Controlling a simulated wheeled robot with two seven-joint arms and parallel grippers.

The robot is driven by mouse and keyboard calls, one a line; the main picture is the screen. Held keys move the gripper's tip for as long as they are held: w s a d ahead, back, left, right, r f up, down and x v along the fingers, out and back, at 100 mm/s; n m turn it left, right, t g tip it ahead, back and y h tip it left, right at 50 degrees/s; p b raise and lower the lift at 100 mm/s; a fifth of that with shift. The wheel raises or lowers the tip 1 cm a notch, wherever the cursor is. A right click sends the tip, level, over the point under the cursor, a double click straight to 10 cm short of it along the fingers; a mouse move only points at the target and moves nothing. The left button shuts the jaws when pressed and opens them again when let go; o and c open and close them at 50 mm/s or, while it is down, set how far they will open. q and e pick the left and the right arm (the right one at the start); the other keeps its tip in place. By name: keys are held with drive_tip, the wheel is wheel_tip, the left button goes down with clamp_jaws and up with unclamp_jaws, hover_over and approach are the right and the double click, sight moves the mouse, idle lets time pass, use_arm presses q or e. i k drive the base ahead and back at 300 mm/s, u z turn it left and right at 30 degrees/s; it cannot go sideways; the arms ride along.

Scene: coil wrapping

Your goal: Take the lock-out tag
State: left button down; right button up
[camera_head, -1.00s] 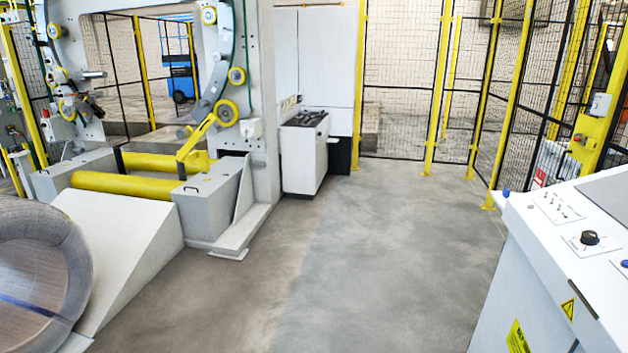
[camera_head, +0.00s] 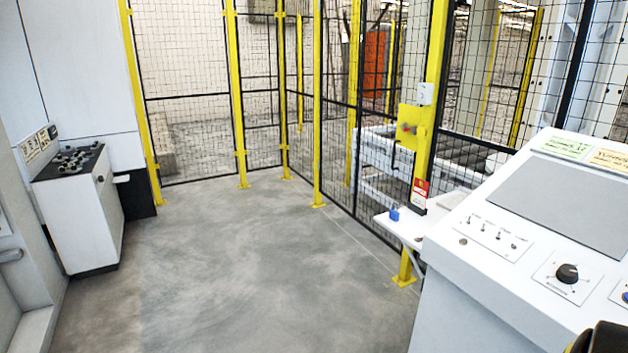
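A small red and white tag (camera_head: 420,189), which looks like the lock-out tag, is upright at the yellow fence post, just above a small white shelf (camera_head: 408,228). Its print is too small to read. A blue padlock (camera_head: 394,213) sits on the left part of the shelf. A yellow plate with a red knob (camera_head: 406,128) is on the post above the tag. Neither of my grippers shows clearly. A dark shape with a yellowish part (camera_head: 600,338) is cut off at the bottom right corner, and I cannot tell what it is.
A white control console (camera_head: 480,290) with switches and a black dial fills the right foreground, close to the shelf. A white cabinet (camera_head: 85,215) stands at the left. Yellow-post mesh fencing (camera_head: 236,100) closes the back. The grey floor (camera_head: 240,270) between is clear.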

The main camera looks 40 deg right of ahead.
sight(419, 195)
drive_tip(key=z, duration=0.25)
drive_tip(key=i, duration=1.95)
drive_tip(key=z, duration=1.15)
drive_tip(key=i, duration=1.4)
drive_tip(key=z, duration=2.05)
drive_tip(key=i, duration=0.75)
drive_tip(key=z, duration=0.55)
